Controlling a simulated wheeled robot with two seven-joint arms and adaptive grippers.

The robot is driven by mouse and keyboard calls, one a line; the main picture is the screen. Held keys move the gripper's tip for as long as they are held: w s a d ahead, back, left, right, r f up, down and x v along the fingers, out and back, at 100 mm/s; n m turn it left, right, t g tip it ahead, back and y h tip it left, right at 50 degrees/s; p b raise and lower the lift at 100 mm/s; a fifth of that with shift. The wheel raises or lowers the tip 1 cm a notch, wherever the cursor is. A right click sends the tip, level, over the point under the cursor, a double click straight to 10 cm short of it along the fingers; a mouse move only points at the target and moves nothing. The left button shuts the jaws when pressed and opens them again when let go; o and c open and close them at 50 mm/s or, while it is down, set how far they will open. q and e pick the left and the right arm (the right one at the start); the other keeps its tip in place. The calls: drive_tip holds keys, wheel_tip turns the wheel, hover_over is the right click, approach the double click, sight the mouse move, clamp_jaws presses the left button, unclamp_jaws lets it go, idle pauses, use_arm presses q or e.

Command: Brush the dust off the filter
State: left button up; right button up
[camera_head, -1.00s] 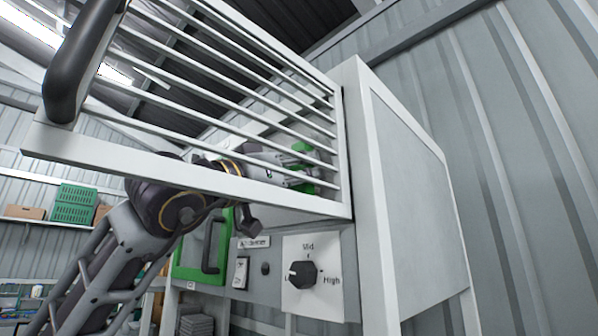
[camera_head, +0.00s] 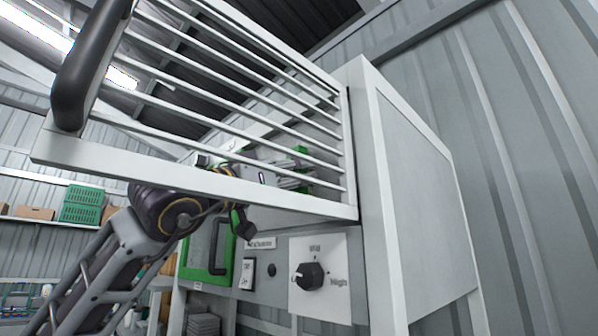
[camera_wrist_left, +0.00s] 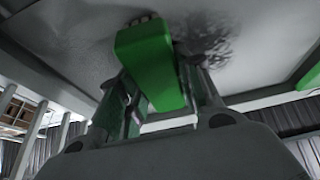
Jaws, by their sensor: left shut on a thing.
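My left gripper (camera_head: 296,172) is behind the slats of the raised white grille, seen partly between them. It is shut on a green brush (camera_wrist_left: 150,68), whose green also shows between the slats in the head view (camera_head: 302,154). In the left wrist view the brush's bristle end meets or nearly meets a grey surface (camera_wrist_left: 75,40), likely the filter; contact is unclear. A dark mottled patch (camera_wrist_left: 207,36) lies on that surface, just right of the brush head. The filter's face is hidden in the head view. My right gripper is out of view.
The grille (camera_head: 130,176) with its black handle (camera_head: 88,68) stands open across the view, above my arm. Below are a knob (camera_head: 309,276) on a control panel and a green-framed door (camera_head: 190,262). The machine's side wall (camera_head: 418,175) closes off the right.

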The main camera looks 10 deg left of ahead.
use_arm(q)
drive_tip(key=shift+w+a, duration=0.35)
drive_tip(key=shift+a, duration=0.1)
drive_tip(key=shift+w+a+p, duration=0.45)
drive_tip(key=shift+w+a, duration=0.7)
drive_tip(key=shift+a, duration=0.3)
drive_tip(key=shift+w+a+p, duration=0.65)
drive_tip(key=shift+w+a, duration=0.55)
drive_tip(key=shift+a, duration=0.3)
